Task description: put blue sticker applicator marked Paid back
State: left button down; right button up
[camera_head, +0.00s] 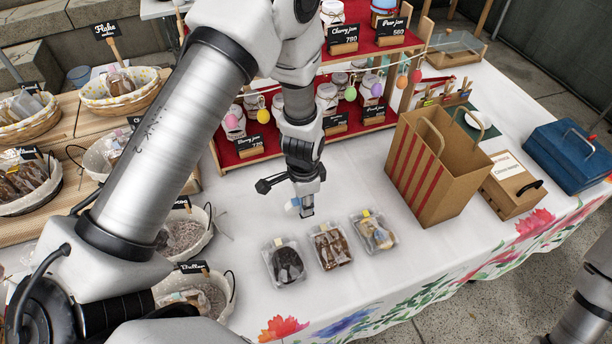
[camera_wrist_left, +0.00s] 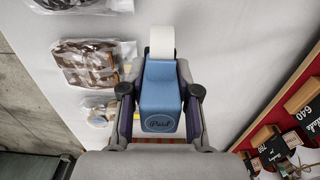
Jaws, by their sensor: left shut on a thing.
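My left gripper (camera_head: 301,200) is above the white tablecloth, behind the row of packaged sweets. In the left wrist view my left gripper (camera_wrist_left: 160,108) is shut on the blue sticker applicator (camera_wrist_left: 160,87), with a finger on each side. The applicator's round label reads "Paid", and a white roll shows at its far end. In the head view only a small pale blue and white part of the applicator (camera_head: 293,204) shows beside the fingers; the rest is hidden by the gripper. My right gripper is outside both views; only part of my right arm shows at the lower right.
Clear packs of sweets (camera_head: 332,246) lie in front of the gripper. A striped paper bag (camera_head: 407,170) stands to the right, by a cardboard box (camera_head: 510,190) and a blue box (camera_head: 570,157). A small rack (camera_head: 445,97) and the red jar shelf (camera_head: 262,155) stand behind. Baskets line the left.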

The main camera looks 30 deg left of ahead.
pick_arm(q)
jog(key=w+a, duration=0.1)
jog(key=w, duration=0.1)
jog(key=w+a+p, duration=0.1)
jog(key=w, duration=0.2)
jog(key=w+a+f, duration=0.1)
jog(key=w, duration=0.1)
jog(key=shift+w+a, duration=0.25)
notch_tip(320, 180, down, 3)
jog(key=shift+p, duration=0.75)
jog(key=shift+w+f, duration=0.1)
jog(key=shift+f, duration=0.1)
jog(key=shift+f+b, duration=0.2)
jog(key=shift+b, duration=0.1)
jog(key=c, duration=0.8)
grip_release()
jog(key=shift+r, duration=0.1)
jog(key=shift+c, duration=0.2)
jog(key=shift+r, duration=0.15)
notch_tip(320, 180, up, 12)
jog(key=b, duration=0.1)
jog(key=shift+b, duration=0.4)
